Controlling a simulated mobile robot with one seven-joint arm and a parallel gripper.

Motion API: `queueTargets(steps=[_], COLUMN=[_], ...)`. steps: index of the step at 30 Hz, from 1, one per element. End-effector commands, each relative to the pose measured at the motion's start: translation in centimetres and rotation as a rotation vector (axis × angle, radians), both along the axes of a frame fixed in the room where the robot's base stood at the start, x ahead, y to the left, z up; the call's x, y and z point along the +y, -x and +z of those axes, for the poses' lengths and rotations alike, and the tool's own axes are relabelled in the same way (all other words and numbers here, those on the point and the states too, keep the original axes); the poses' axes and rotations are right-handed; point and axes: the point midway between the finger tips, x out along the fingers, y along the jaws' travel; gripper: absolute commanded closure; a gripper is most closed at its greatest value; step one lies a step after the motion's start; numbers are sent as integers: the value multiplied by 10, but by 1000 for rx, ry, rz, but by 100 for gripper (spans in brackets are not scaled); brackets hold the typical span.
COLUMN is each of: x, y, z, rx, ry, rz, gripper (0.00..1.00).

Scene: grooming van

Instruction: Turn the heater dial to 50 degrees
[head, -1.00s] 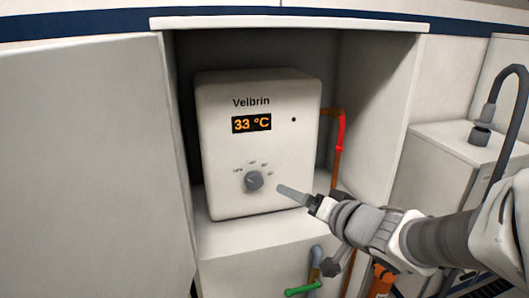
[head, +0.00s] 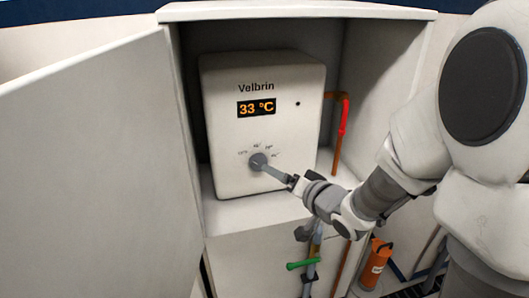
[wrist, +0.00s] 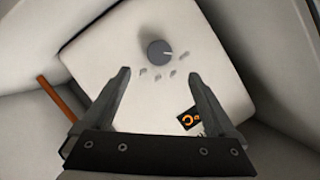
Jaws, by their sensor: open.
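The white Velbrin heater (head: 228,165) stands in an open cabinet, and its orange display (head: 257,108) reads 33 °C. The grey heater dial (head: 258,161) sits low on its front, with small printed marks above it. My gripper (head: 268,168) is at the dial's lower right in the head view, and it overlaps the dial's edge there. In the wrist view the open fingers (wrist: 163,75) point at the heater face. The dial (wrist: 160,52) lies beyond the fingertips and between their lines, with nothing held. Contact is not visible.
The cabinet door (head: 90,160) stands open at the left. A red and copper pipe (head: 341,130) runs beside the heater on the right. A green-handled valve (head: 302,264) and an orange cylinder (head: 375,266) are below. The cabinet's right wall is close to my arm.

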Motion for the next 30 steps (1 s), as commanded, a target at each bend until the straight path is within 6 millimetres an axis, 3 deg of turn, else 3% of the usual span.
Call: queueTargets(steps=[9,15,28,30], x=[34,47,52,52], y=[-57,-79,-87,-87], z=[-23,-30,-31,-31], rx=[0,0,0,0], ry=[0,0,0,0], rz=[1,0,-1,-1], gripper=[8,8,8,18])
